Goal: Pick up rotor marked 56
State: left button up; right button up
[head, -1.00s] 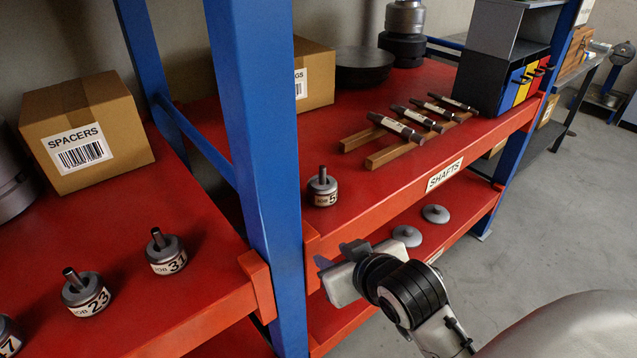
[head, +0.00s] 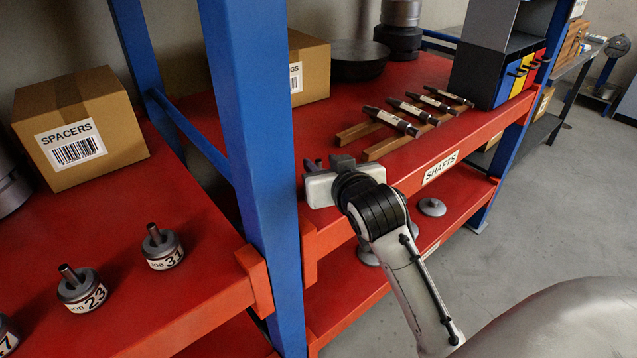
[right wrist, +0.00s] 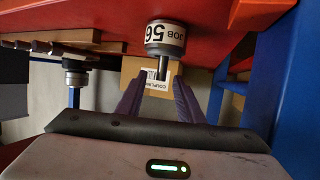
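The rotor marked 56 (right wrist: 165,38) shows upside down in the right wrist view. It sits on the red shelf, a grey cylinder with a white "JOB 56" label and a thin stem. My right gripper (right wrist: 160,85) is open, its two purple fingers apart, with the stem in line with the gap between the tips. I cannot tell whether the tips touch the stem. In the head view my right gripper (head: 328,163) is over the shelf's front edge and hides this rotor. My left gripper is not in view.
A blue post (head: 255,150) stands close left of my right gripper. Rotors marked 31 (head: 162,247) and 23 (head: 82,290) stand on the left shelf (head: 190,310). Several shafts lie on a wooden rack (head: 385,146) to the right. A spacers box (head: 80,125) stands at the left.

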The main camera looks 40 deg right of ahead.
jog(key=shift+x, duration=1.45)
jog(key=shift+a, duration=0.15)
grip_shut()
jog(key=shift+r, duration=0.15)
